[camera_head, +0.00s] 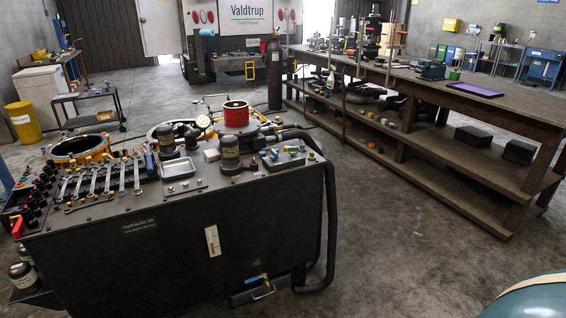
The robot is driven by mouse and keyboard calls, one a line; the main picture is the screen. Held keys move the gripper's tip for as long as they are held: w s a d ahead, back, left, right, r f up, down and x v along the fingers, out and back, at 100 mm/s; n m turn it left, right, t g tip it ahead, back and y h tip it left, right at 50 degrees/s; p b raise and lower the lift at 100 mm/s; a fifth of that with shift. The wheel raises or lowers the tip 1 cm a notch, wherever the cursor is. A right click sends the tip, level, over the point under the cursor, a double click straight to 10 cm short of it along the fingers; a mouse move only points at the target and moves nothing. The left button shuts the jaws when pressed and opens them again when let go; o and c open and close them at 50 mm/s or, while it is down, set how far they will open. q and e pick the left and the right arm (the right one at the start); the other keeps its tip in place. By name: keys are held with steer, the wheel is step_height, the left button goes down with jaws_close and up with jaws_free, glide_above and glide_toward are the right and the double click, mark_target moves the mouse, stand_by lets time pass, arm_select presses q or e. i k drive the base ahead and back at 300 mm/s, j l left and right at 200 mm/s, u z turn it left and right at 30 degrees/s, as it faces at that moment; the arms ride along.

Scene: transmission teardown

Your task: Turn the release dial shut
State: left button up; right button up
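I cannot pick out the release dial for certain. The black hydraulic oil unit (170,250) stands at the front left, with wrenches (105,180), a metal tray (177,168) and motors (230,152) on its top. A small round white gauge (203,121) shows behind the motors. Small coloured fittings (293,151) sit at the top's right end. Neither of my grippers shows in the head view.
A long wooden workbench (520,103) with a lower shelf runs along the right. A dark gas cylinder (274,75) stands behind the unit. A black hose (330,220) hangs at the unit's right side. Open concrete floor (400,250) lies between unit and bench. A teal curved object (535,298) fills the lower right corner.

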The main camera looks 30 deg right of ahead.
mark_target(292, 151)
steer(key=z, duration=0.35)
steer(key=i+z, duration=0.15)
steer(key=z, duration=0.2)
steer(key=i+z, duration=0.1)
steer(key=z, duration=0.2)
